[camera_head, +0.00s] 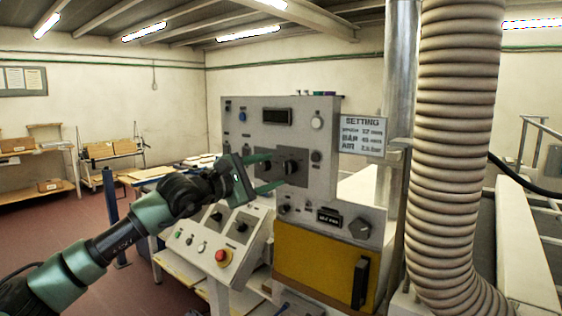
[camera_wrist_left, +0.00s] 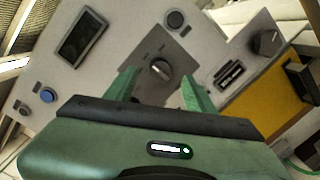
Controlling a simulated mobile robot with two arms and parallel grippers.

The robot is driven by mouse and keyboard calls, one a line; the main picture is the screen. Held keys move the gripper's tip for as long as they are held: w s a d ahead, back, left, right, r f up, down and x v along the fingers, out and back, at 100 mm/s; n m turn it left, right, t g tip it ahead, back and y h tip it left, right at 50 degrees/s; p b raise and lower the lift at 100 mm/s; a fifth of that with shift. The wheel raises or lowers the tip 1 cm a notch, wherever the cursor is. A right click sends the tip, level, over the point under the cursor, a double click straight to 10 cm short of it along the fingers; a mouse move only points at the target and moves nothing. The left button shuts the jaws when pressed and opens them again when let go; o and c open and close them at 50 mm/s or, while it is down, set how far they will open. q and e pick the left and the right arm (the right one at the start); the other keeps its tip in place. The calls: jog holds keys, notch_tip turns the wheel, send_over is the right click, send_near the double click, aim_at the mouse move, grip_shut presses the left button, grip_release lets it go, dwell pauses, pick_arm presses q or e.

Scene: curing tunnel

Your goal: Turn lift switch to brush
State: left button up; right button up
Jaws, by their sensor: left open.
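A dark rotary switch (camera_head: 291,167) sits on the upper grey control panel (camera_head: 262,133). It is partly hidden by my left gripper (camera_head: 276,171) in the head view. In the left wrist view the rotary switch (camera_wrist_left: 160,69) shows a round knob with small marks around it, too small to read. The left gripper (camera_wrist_left: 158,79) is open, with one green finger on each side of the knob in that view. I cannot tell whether the fingers touch it. I cannot tell from its label that this is the lift switch. My right gripper is not in view.
Below are a sloped console with a red emergency button (camera_head: 223,256), another dark knob (camera_head: 359,228) and a yellow door (camera_head: 314,275). A setting sign (camera_head: 361,135) hangs right of the panel. A large ribbed hose (camera_head: 455,140) stands farther right.

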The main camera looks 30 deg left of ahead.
aim_at(284, 169)
pick_arm(q)
jog(key=w+p, duration=0.1)
jog(key=w, duration=0.2)
jog(key=shift+w+d+r, duration=0.1)
jog(key=shift+w+d, duration=0.05)
jog(key=shift+w, duration=0.05)
jog(key=shift+w+d+f+p, duration=0.1)
jog(key=shift+w+f+p, duration=0.1)
jog(key=shift+w+p, duration=0.45)
jog(key=shift+w, duration=0.2)
jog(key=shift+c, duration=0.5)
jog(key=c, duration=1)
jog(key=shift+f, duration=0.1)
grip_shut()
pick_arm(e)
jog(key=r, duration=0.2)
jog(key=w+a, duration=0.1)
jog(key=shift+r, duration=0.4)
